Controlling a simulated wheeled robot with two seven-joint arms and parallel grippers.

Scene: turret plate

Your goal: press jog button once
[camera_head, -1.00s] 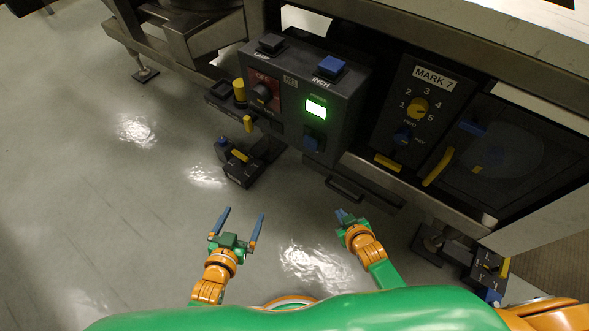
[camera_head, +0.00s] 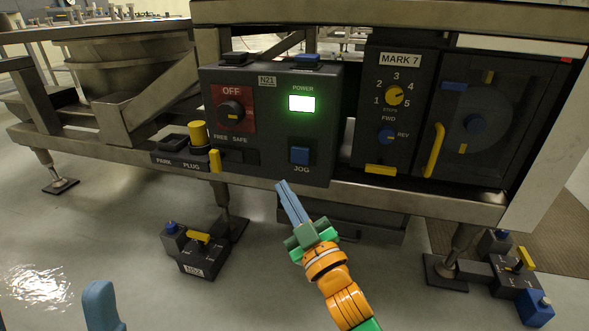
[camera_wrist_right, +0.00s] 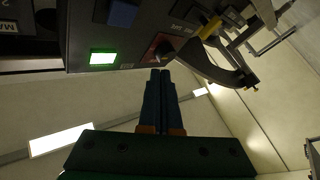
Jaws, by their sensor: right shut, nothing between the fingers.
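The jog button (camera_head: 300,155) is a blue square above the word JOG, on the front of the dark control box (camera_head: 270,95). It also shows at the top of the wrist view (camera_wrist_right: 122,12), where the box appears upside down. My right gripper (camera_head: 281,185) is shut and empty, its blue fingers together. In the head view its tips appear just below the box's lower edge, left of and below the button. They look apart from the button. One blue finger, seemingly of my left gripper (camera_head: 103,305), shows at the bottom left; the rest is out of view.
A lit green POWER window (camera_head: 302,103) sits above the button. A red OFF switch (camera_head: 231,110) is to its left, and the MARK 7 panel (camera_head: 392,120) to its right. A pedal-like box (camera_head: 203,258) stands on the floor. Open floor lies in front.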

